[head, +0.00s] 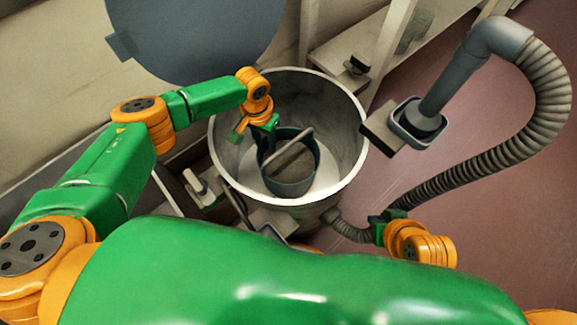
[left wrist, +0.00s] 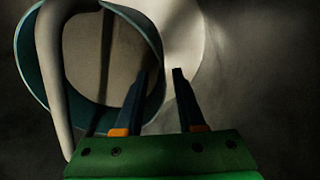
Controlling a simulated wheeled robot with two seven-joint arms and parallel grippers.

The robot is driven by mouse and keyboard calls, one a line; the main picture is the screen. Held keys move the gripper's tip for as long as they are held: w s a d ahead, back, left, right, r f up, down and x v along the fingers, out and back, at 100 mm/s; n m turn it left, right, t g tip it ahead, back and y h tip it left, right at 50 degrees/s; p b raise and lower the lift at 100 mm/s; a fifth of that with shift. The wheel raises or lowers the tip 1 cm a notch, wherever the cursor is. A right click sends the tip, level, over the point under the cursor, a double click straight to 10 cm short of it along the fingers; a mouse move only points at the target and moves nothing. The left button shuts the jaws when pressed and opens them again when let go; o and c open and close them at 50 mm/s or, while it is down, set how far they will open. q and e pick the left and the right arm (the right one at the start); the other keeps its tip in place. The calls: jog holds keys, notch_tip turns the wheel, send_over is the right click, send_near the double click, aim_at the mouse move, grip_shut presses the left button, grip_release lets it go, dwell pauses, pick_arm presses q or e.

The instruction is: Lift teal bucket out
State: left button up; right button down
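The teal bucket (head: 291,187) stands inside a large pale round drum (head: 352,160), with its thick grey handle (head: 289,150) slanting across its mouth. In the left wrist view the bucket's teal rim (left wrist: 27,70) and its handle (left wrist: 50,80) fill the left side. My left gripper (head: 260,130) is inside the drum at the bucket's far left rim. In the left wrist view its two fingers (left wrist: 160,73) are apart with nothing gripped, and appear to lie either side of the rim's right edge. My right gripper (head: 381,226) is outside the drum, near the hose; its fingers are unclear.
A round blue-grey lid (head: 195,35) stands behind the drum. A ribbed grey hose (head: 490,160) curves from a nozzle (head: 420,118) at right down toward the drum's base. A pale frame (head: 400,45) stands behind right. The reddish floor at right is mostly clear.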

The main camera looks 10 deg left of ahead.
pick_arm(q)
grip_shut()
dwell(1.4)
